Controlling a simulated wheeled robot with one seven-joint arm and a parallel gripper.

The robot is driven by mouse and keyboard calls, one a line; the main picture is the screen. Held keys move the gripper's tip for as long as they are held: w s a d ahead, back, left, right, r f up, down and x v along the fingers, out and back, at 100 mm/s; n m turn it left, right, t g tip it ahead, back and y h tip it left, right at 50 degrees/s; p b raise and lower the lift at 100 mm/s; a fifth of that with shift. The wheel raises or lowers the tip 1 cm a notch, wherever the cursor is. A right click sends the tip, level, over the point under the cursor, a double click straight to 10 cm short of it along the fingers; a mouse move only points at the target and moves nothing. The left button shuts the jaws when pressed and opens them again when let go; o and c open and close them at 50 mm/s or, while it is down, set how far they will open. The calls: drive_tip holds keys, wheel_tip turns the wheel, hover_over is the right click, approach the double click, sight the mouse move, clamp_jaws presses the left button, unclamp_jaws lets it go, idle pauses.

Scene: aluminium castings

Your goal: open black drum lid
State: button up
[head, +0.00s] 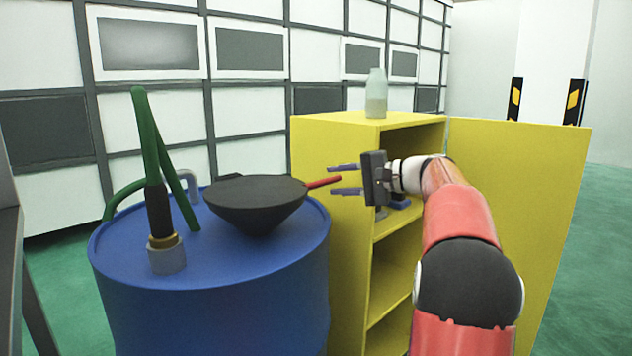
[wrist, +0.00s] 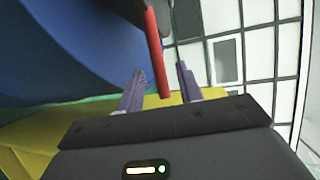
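The black drum lid (head: 256,196) looks like a dark cone-shaped cover on top of the blue drum (head: 215,300), near its right side. It looks closed. A red handle (head: 323,183) sticks out from it to the right, toward my gripper (head: 345,180). In the wrist view the red handle (wrist: 156,55) reaches down between the two purple fingers of my gripper (wrist: 158,88), with a gap on each side. My gripper is open and holds nothing. Only a dark edge of the lid shows at the top of the wrist view.
A green hose with a dark nozzle (head: 158,212) stands on the drum's left part. A yellow cabinet (head: 335,150) with an open door (head: 525,200) is right behind my gripper. A bottle (head: 376,95) stands on it. Green floor is free at far right.

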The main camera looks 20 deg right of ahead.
drive_tip(key=x, duration=0.5)
drive_tip(key=shift+f, duration=0.1)
clamp_jaws()
